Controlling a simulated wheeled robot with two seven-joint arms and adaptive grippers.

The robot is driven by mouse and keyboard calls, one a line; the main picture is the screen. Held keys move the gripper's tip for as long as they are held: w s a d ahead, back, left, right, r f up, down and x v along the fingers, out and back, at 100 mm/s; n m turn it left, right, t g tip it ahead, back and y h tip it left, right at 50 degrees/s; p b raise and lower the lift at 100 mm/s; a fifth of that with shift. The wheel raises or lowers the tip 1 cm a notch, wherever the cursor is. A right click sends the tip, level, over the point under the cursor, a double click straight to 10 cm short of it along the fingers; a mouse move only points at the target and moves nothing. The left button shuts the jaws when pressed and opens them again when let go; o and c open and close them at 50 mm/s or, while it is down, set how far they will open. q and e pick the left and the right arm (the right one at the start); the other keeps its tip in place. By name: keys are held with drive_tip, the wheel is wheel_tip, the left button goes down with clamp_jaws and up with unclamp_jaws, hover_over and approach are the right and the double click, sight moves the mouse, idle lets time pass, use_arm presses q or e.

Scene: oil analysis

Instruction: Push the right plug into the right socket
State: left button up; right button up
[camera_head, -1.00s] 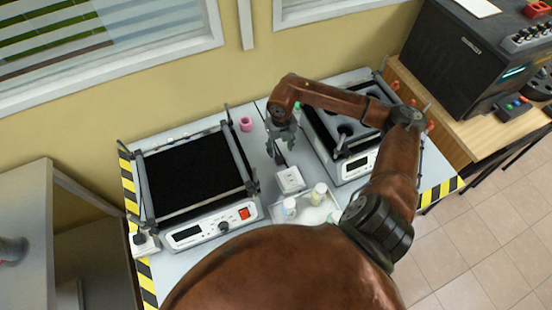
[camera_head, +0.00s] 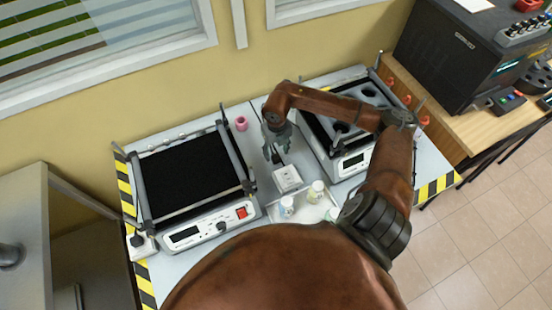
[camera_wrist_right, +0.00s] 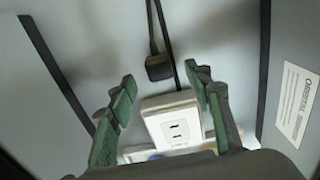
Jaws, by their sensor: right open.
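The right socket (camera_head: 288,178) is a white block between the two machines on the grey table. In the right wrist view the right socket (camera_wrist_right: 172,124) shows slots in its face. The right plug (camera_wrist_right: 159,67) is a small black block with a dark cable, lying beyond the socket and apart from it. In the head view it is mostly hidden by my gripper. My right gripper (camera_head: 276,147) points down just behind the socket. In the wrist view its green-padded fingers (camera_wrist_right: 160,80) are spread and empty, around the plug's line of sight. My left gripper is out of view.
A black-topped machine (camera_head: 190,178) stands left, another machine (camera_head: 354,160) right, close to my arm. Small bottles (camera_head: 316,190) stand in a tray in front of the socket. A second socket (camera_head: 144,247) sits at the left front.

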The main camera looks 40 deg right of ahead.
sight(276, 157)
wheel_tip(276, 157, down, 4)
drive_tip(key=shift+w+f, duration=0.1)
drive_tip(key=shift+c, duration=0.4)
drive_tip(key=c, duration=1.1)
drive_tip(key=shift+o, duration=0.2)
drive_tip(key=shift+r, duration=0.65)
wheel_tip(276, 157, up, 2)
drive_tip(key=shift+a+r, duration=0.1)
drive_tip(key=shift+r, duration=0.15)
drive_tip(key=s+a+r+p, duration=0.1)
drive_tip(key=s+a+r, duration=0.8)
drive_tip(key=s, duration=0.1)
drive_tip(key=shift+s+a+r+p, duration=0.15)
drive_tip(key=shift+s+a+p, duration=0.05)
drive_tip(key=shift+p, duration=0.2)
